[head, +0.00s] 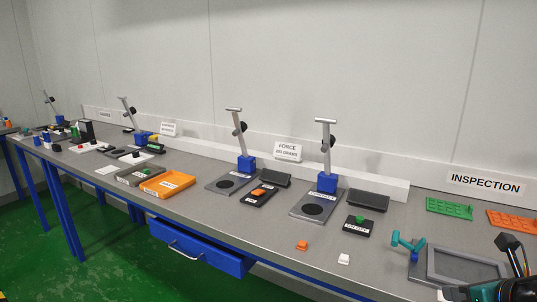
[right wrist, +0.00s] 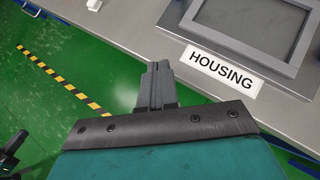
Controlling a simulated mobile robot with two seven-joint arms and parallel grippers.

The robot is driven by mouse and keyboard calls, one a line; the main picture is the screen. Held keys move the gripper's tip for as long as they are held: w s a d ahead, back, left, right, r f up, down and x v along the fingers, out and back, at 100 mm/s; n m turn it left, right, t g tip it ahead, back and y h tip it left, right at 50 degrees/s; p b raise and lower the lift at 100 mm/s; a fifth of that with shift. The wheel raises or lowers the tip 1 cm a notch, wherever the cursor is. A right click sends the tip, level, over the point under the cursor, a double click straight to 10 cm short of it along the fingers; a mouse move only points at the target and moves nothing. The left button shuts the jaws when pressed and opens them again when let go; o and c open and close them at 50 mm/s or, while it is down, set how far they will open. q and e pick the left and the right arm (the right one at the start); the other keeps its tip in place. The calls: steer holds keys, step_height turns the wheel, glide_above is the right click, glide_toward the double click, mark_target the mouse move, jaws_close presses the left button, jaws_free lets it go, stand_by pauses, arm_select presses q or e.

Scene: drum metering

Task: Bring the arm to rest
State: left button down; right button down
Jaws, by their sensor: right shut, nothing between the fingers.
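My right gripper (head: 452,293) is at the bottom right of the head view, low by the front edge of the bench (head: 290,232). Its teal and black hand is partly cut off by the frame. In the right wrist view its grey fingers (right wrist: 157,72) are shut together with nothing between them. They show against the green floor just outside the bench edge, left of the HOUSING label (right wrist: 225,68).
A grey framed tray (head: 462,265) lies close to the right gripper, with a teal handled piece (head: 408,242) at its left. A white block (head: 344,259) and an orange block (head: 302,245) sit near the front edge. A blue drawer (head: 200,250) hangs below.

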steer(key=s+a+f+m, duration=0.1)
steer(key=s+f+m, duration=0.4)
steer(key=f+m, duration=0.4)
steer(key=s+a+f+m, duration=0.1)
steer(key=s+f+m, duration=0.45)
steer(key=m, duration=0.45)
steer(key=s+a+f+m, duration=0.1)
steer(key=a+f+m, duration=0.2)
steer(key=a+m, duration=0.4)
steer(key=s+a+f+m+t, duration=0.1)
steer(key=s+a+f+m, duration=0.1)
steer(key=a+m, duration=0.6)
steer(key=shift+a+f+m, duration=0.3)
steer(key=shift+a+f, duration=0.3)
steer(key=shift+a, duration=0.4)
steer(key=shift+y, duration=0.3)
